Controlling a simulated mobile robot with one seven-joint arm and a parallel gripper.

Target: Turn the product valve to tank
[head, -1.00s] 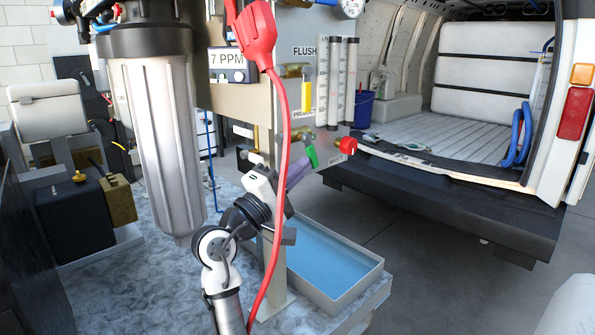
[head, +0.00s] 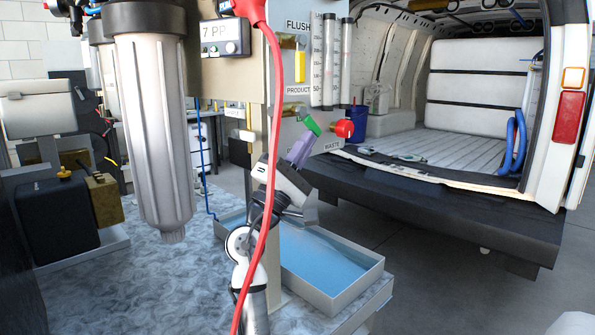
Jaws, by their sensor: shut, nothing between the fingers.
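The product valve's green handle (head: 312,124) slants just below the PRODUCT label (head: 298,90) on the panel, left of a red knob (head: 344,128). A WASTE label (head: 332,146) sits under that knob. My gripper (head: 303,148) is shut, with its purple fingers reaching up and right to the lower side of the green handle. Whether they touch it I cannot tell. The valve body is mostly hidden behind the fingers and handle. A small white label (head: 234,112) is left of the post, its text unreadable.
A red cable (head: 272,170) hangs in front of my wrist. A large filter housing (head: 155,130) hangs at left. A yellow lever (head: 300,66) is above the valve. A water tray (head: 345,290) lies below, and the open van (head: 430,190) stands at right.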

